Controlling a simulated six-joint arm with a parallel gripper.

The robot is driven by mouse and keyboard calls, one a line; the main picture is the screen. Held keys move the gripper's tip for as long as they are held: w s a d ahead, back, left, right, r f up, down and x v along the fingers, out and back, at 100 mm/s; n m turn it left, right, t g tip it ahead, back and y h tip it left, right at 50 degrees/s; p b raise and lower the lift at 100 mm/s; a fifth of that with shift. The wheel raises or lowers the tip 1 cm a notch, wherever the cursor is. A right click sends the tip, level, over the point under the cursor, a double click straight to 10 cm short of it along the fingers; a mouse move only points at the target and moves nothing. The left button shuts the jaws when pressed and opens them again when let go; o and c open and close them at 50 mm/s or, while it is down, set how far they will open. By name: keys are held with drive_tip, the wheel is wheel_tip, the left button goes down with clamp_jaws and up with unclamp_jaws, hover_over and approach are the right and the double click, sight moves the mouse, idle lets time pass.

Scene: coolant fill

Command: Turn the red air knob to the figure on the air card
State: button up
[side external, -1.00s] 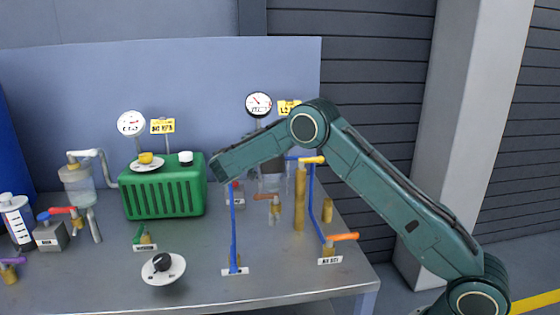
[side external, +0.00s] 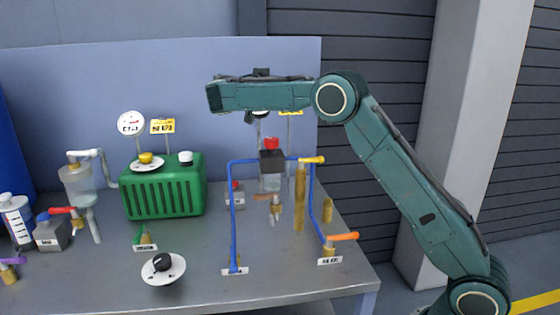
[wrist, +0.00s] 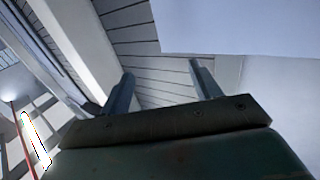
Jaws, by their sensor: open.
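A red knob (side external: 271,143) sits on top of a dark block (side external: 271,163) over a clear bowl, at the blue pipe on the right of the bench. A yellow card (side external: 290,112) behind it is mostly hidden by my arm, and its figure cannot be read. A second, smaller red knob (side external: 235,185) is on a grey box left of the bowl. My gripper (wrist: 163,85) shows two separated fingers with nothing between them in the wrist view. In the side view its fingers cannot be made out. My forearm is level above the red knob, apart from it.
A green ribbed box (side external: 163,190) with yellow and white caps stands left. A black knob on a white dial (side external: 163,267) is at the front. Blue pipes (side external: 233,215), orange-handled valve (side external: 342,238) and brass posts (side external: 299,200) crowd the right. A white gauge (side external: 130,123) stands behind.

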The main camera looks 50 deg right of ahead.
drive_tip(key=shift+r, duration=1.2)
drive_tip(key=n+t+y, duration=0.3)
drive_tip(key=n+t, duration=0.2)
drive_tip(key=t, duration=0.2)
approach(272, 140)
drive_tip(key=shift+a+f, duration=0.35)
drive_tip(key=shift+f, duration=0.05)
drive_tip(key=x, duration=1.3)
drive_tip(key=shift+w+d+f, duration=0.1)
drive_tip(key=shift+d+f, duration=0.1)
drive_tip(key=shift+d, duration=0.2)
